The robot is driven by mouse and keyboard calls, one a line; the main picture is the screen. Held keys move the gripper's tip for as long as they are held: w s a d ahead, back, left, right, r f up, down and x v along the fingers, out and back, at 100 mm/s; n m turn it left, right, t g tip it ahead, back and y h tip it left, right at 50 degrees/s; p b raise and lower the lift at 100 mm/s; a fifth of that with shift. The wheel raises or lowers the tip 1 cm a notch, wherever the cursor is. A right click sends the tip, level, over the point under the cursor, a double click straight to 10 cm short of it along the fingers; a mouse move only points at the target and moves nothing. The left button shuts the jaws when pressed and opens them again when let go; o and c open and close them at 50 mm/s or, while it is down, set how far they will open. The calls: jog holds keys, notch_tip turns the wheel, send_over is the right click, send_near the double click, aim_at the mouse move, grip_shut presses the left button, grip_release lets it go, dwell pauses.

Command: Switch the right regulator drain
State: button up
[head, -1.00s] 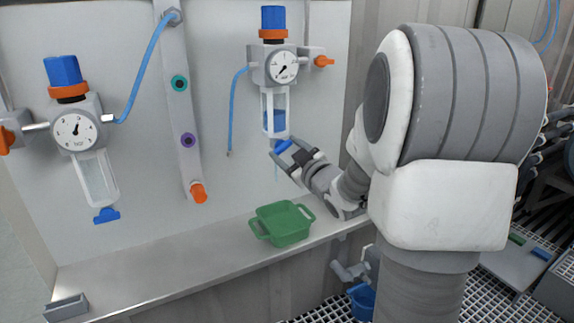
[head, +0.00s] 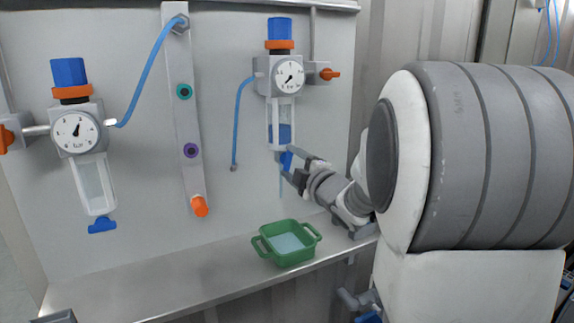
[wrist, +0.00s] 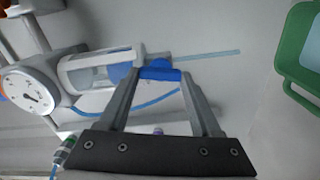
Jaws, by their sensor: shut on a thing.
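The right regulator (head: 289,76) hangs on the grey panel, with a round gauge and a clear bowl (head: 272,110) holding some blue liquid at its bottom. Its blue drain (head: 286,160) sits under the bowl. My gripper (head: 289,162) is shut on this drain, partly hiding it. In the wrist view the blue drain (wrist: 160,74) lies between my fingertips (wrist: 158,80). A thin pale blue stream (wrist: 208,54) runs from the drain. The green tray (head: 290,257) on the shelf below holds pale blue liquid.
The left regulator (head: 77,131) with its own blue drain (head: 102,225) hangs at the left. Between them stands a grey manifold (head: 181,110) with an orange end valve (head: 200,206) and blue hoses. The metal shelf (head: 165,285) is mostly clear.

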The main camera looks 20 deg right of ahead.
jog(key=shift+n, duration=0.5)
jog(key=o, duration=1.4)
jog(key=shift+s, duration=0.15)
